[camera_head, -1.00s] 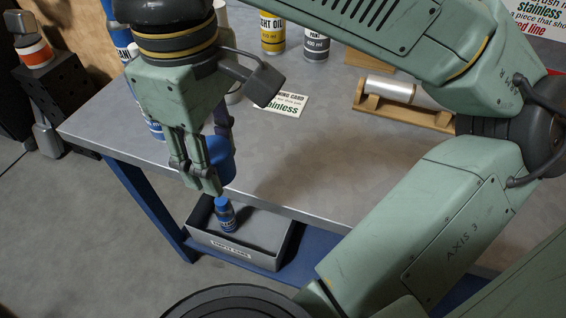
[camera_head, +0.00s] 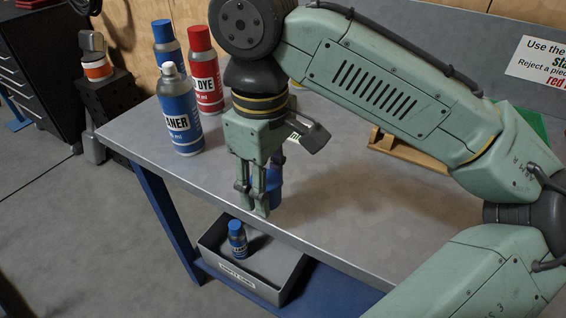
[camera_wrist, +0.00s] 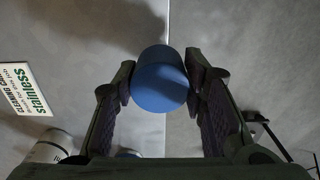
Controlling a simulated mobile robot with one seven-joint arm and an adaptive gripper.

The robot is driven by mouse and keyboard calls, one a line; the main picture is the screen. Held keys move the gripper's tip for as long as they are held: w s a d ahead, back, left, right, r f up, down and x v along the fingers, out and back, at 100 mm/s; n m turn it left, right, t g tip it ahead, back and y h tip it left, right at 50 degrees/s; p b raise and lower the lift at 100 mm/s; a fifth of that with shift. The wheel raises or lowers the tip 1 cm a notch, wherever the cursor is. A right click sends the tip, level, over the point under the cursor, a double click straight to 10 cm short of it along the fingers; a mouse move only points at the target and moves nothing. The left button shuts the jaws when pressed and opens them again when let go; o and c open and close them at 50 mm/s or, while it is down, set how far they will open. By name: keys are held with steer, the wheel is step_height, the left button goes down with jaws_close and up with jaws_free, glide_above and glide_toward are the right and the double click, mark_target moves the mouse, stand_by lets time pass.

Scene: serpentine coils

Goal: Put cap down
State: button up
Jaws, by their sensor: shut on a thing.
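A blue cap (camera_head: 274,190) is held between the fingers of my gripper (camera_head: 258,208), which is shut on it. In the wrist view the cap (camera_wrist: 160,82) sits between the two fingertips, with a dark pad on each side. The fingers point down close to the grey workbench's (camera_head: 350,215) front edge; I cannot tell whether the cap touches the top. A blue cleaner can (camera_head: 179,115) without a cap, its white nozzle showing, stands left of my gripper.
A red dye can (camera_head: 206,80) and another blue-capped can (camera_head: 166,45) stand behind the cleaner can. A grey bin (camera_head: 275,268) with a small blue bottle (camera_head: 238,238) is below the bench edge. A wooden stand (camera_head: 400,150) lies to the right. Bare bench top lies right of my gripper.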

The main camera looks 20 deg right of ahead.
steer(key=w+d, duration=0.1)
steer(key=w, duration=0.1)
steer(key=w+d+p, duration=0.1)
steer(key=w+d, duration=0.3)
steer(key=w, duration=0.1)
steer(key=shift+d+f+p, duration=0.2)
steer(key=shift+f+p, duration=0.15)
steer(key=shift+p, duration=0.05)
steer(key=shift+w+d+f, duration=0.1)
steer(key=shift+f, duration=0.05)
steer(key=shift+f+p, duration=0.45)
steer(key=shift+f, duration=1.25)
steer(key=shift+f, duration=0.15)
steer(key=o, duration=0.8)
step_height(320, 180, up, 12)
steer(key=shift+r+b, duration=0.2)
steer(key=shift+b, duration=0.5)
